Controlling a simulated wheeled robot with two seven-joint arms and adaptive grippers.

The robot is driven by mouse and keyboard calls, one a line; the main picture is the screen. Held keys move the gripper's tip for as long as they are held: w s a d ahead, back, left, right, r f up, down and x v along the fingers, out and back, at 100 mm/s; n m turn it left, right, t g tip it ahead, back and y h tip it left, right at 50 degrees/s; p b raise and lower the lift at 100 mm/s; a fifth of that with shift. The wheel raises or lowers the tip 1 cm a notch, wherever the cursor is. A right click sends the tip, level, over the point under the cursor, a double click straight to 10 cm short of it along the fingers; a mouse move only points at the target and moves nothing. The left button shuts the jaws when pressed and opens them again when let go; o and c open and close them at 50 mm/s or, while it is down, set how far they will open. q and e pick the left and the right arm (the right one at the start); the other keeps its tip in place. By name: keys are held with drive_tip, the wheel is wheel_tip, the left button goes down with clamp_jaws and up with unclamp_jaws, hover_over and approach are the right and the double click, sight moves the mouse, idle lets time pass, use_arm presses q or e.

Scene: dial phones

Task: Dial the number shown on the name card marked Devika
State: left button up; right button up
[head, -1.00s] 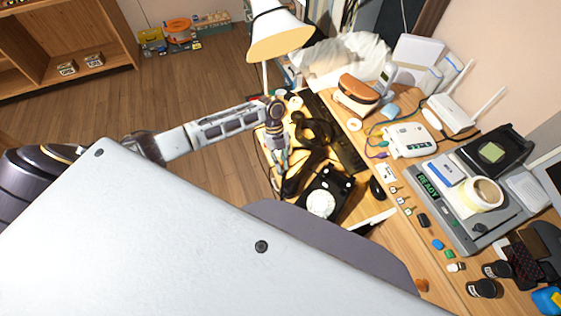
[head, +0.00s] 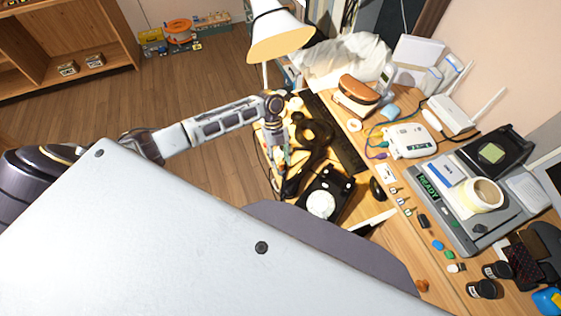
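A black telephone with a round white dial (head: 321,204) sits on the wooden desk, in the middle of the head view. A dark, elongated part that looks like its handset (head: 309,161) lies just beyond it. My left gripper (head: 283,166) points down beside this part, to the left of and beyond the dial. Its fingers are too small to tell open from shut, or whether they touch anything. A small white card (head: 386,174) lies to the right of the phone, and its writing is not legible. I cannot make out a card marked Devika. My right gripper is not in view.
A black mouse (head: 377,188) and a dark keyboard (head: 338,140) are close to the phone. A white lamp (head: 277,35) stands beyond my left arm. A grey device reading READY (head: 455,205), a white router (head: 452,113) and several small items crowd the right side.

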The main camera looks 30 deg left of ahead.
use_arm(q)
drive_tip(key=v, duration=1)
drive_tip(key=shift+s, duration=0.1)
idle(0.9)
